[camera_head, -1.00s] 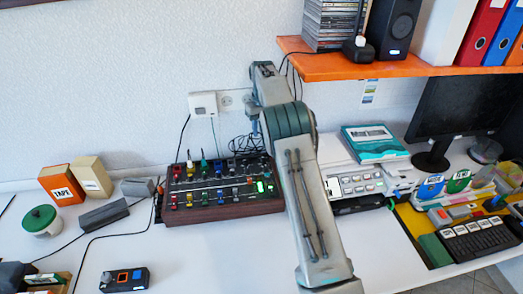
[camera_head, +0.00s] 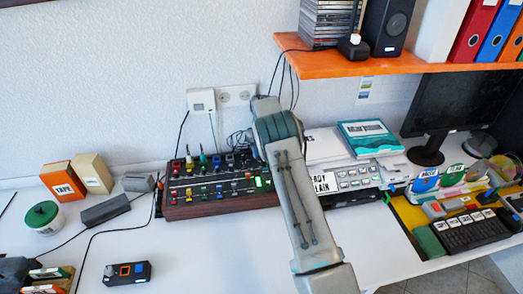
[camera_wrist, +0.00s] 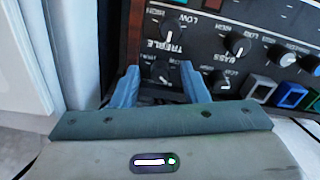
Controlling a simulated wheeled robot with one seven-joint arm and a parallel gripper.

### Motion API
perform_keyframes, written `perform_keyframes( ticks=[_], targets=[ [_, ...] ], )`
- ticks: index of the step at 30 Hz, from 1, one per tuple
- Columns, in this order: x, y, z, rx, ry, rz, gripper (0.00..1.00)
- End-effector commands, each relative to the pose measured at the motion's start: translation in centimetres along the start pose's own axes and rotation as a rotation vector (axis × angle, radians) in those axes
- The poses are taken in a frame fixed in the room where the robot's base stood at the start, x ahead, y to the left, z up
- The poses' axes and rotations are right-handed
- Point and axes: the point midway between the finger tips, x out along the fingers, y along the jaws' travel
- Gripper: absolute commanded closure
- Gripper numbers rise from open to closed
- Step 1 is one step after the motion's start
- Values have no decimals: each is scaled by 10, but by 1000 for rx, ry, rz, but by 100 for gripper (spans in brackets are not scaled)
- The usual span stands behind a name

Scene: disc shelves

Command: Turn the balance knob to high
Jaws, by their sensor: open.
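The black control panel (camera_wrist: 205,15) with a wooden side edge shows in the wrist view. A black knob (camera_wrist: 160,72) with a white pointer sits between the tips of my open gripper (camera_wrist: 162,88), with no clear contact. "TREBLE" is printed just above this knob, and another knob (camera_wrist: 175,27) is above that word. Two more knobs are to the right, near the word "BASS". No balance label is readable, so I cannot tell which knob is balance. In the head view my gripper is hidden by my arm, and the wooden-sided mixer (camera_head: 225,203) stands left of my arm.
Grey and blue buttons (camera_wrist: 290,95) lie right of the knobs. In the head view a light keyed device (camera_head: 358,180) is right of my arm, and an orange shelf (camera_head: 400,65) hangs above. Boxes (camera_head: 62,181) stand at left.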

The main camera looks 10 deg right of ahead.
Motion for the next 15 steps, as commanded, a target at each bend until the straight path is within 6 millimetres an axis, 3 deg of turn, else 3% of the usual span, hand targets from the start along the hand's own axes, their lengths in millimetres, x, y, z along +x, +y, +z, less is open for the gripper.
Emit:
perform_keyframes(
  ticks=[3,7,8,15],
  targets=[
    [0,0,0,0,0,0,60],
    [0,0,0,0,0,0,96],
    [0,0,0,0,0,0,100],
    [0,0,0,8,0,0,100]
  ],
)
